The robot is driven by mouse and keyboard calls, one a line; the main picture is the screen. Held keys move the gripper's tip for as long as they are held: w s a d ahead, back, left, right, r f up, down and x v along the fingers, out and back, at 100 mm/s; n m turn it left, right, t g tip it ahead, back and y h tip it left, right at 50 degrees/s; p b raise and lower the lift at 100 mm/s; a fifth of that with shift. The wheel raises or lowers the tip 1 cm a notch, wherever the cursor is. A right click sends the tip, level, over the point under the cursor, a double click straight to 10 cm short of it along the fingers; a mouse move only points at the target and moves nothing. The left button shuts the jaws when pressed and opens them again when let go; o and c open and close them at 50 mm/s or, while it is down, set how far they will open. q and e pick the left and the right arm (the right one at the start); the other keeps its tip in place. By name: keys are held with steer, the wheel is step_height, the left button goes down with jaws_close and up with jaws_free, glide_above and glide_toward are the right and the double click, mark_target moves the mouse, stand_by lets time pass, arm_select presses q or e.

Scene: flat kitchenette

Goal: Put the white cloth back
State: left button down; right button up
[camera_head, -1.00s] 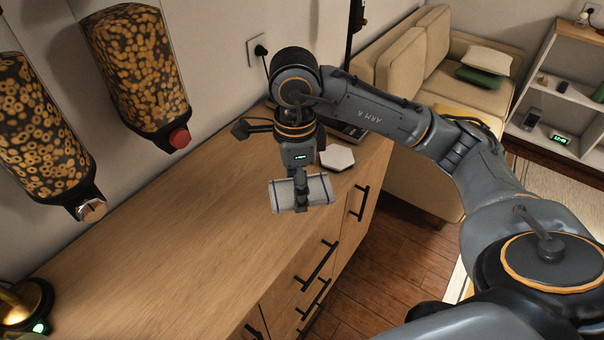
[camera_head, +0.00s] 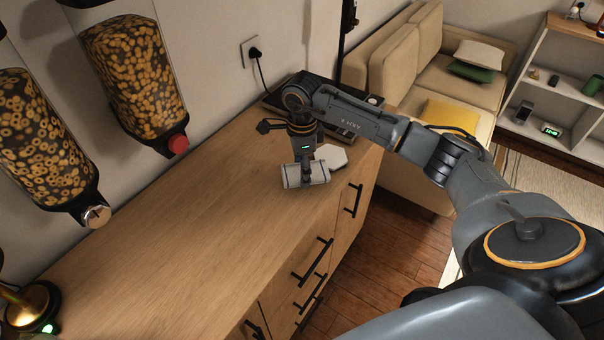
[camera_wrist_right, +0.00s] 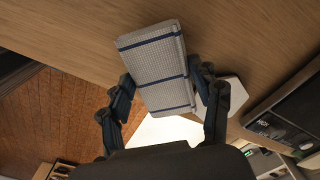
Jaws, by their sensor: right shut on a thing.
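The white cloth (camera_head: 293,177) is a folded bundle with blue stripes. It is in my right gripper (camera_head: 306,167) over the wooden counter, near its front edge. In the right wrist view the cloth (camera_wrist_right: 158,70) sits between the two fingers of the right gripper (camera_wrist_right: 163,100), which are shut on it. I cannot tell whether its underside touches the counter. My left gripper is in neither view.
A white hexagonal piece (camera_head: 331,156) lies on the counter (camera_head: 170,240) just behind the cloth. A dark appliance (camera_head: 340,130) stands at the counter's far end. Cereal dispensers (camera_head: 133,75) hang on the wall. The counter's middle is clear.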

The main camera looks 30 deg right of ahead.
step_height(320, 180, down, 2)
steer(key=shift+a+f+p, duration=0.1)
steer(key=shift+f+p, duration=0.15)
steer(key=shift+p, duration=0.3)
steer(key=shift+f, duration=0.35)
steer(key=o, duration=1.1)
steer(key=shift+r, duration=0.3)
step_height(320, 180, up, 10)
steer(key=b, duration=0.2)
steer(key=shift+r+b, duration=0.2)
steer(key=shift+b, duration=0.15)
steer(key=shift+r, duration=0.65)
